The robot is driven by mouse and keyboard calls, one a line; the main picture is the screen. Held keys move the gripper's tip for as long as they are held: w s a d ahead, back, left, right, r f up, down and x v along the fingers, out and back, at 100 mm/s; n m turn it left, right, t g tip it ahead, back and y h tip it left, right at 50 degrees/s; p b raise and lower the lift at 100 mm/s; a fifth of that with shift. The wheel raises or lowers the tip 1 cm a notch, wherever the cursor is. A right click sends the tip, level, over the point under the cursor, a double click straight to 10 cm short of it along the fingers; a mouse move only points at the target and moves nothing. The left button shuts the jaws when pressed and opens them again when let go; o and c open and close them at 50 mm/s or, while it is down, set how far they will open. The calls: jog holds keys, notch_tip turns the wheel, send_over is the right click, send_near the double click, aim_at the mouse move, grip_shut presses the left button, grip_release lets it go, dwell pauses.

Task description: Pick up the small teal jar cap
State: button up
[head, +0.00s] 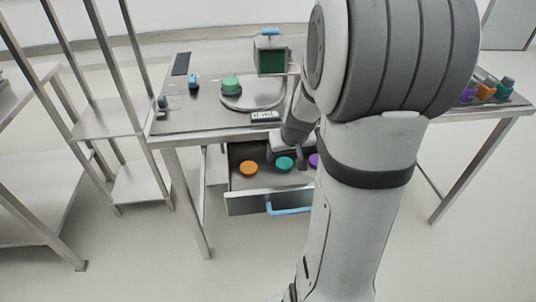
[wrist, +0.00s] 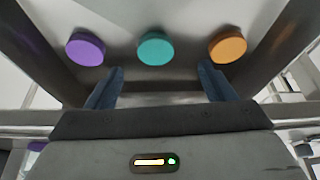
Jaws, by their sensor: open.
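The teal jar cap (head: 285,163) lies in an open drawer (head: 243,205) below the tabletop, between an orange cap (head: 249,168) and a purple cap (head: 314,160). In the wrist view the teal cap (wrist: 156,48) is in the middle, with the purple cap (wrist: 85,48) to its left and the orange cap (wrist: 228,46) to its right. My gripper (wrist: 161,70) is open and empty. Its two blue fingers point toward the teal cap, which appears beyond the gap between them, apart from both. In the head view my arm partly covers the purple cap.
The metal table (head: 205,121) overhangs the drawer. On it are a round plate (head: 268,99), a green-topped item (head: 231,84), a green box with a blue handle (head: 270,56) and a small display (head: 265,117). A metal shelf (head: 105,118) stands at left.

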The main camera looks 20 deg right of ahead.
aim_at(284, 163)
jog(key=x, duration=0.4)
jog(key=b+x, duration=0.1)
jog(key=x, duration=0.2)
jog(key=shift+d, duration=0.35)
jog(key=c, duration=1)
